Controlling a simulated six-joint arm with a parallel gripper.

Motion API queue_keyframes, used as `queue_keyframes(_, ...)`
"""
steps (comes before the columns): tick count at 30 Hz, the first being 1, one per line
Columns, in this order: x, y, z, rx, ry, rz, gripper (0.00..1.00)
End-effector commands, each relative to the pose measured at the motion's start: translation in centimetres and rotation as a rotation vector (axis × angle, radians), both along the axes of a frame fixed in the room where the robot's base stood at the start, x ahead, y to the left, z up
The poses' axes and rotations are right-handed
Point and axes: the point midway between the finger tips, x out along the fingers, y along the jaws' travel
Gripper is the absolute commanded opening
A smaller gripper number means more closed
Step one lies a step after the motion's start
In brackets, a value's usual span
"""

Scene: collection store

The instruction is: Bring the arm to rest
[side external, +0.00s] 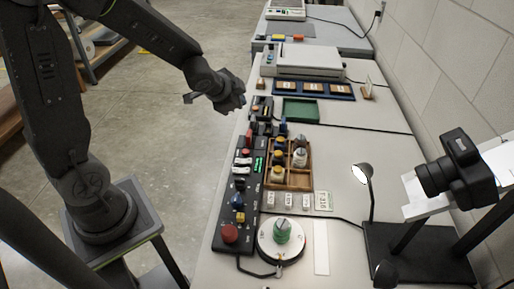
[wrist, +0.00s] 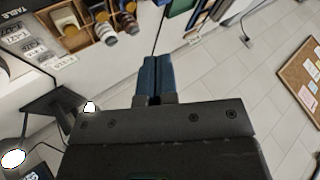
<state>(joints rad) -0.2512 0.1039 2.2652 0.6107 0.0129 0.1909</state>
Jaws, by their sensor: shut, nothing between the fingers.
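My dark arm reaches in from the left in the side external view.
A black control panel (side external: 227,210) with a red button lies along the table's left edge. A wooden tray (side external: 297,179) of bottles, a turntable (side external: 268,242), a green tray (side external: 301,110), a lamp (side external: 362,172) and a camera (side external: 456,170) stand nearby. Floor beside the arm is free.

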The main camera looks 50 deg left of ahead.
Motion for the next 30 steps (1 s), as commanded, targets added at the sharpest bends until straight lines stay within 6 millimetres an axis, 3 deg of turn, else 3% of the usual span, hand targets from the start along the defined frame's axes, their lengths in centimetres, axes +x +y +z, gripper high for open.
queue_keyframes(1, -1.1, -0.8, 2.0, -0.018, -0.007, 0.050, 0.00)
queue_keyframes(3, -3.0, -1.8, 4.1, -0.059, 0.001, 0.126, 0.00)
queue_keyframes(9, -9.7, -5.5, 8.5, -0.228, 0.048, 0.298, 0.00)
queue_keyframes(15, -16.1, -9.2, 10.5, -0.404, 0.126, 0.381, 0.00)
queue_keyframes(18, -18.3, -10.4, 10.9, -0.461, 0.161, 0.394, 0.00)
queue_keyframes(22, -19.6, -11.1, 11.0, -0.497, 0.186, 0.401, 0.00)
queue_keyframes(30, -19.7, -11.2, 11.0, -0.501, 0.191, 0.402, 0.00)
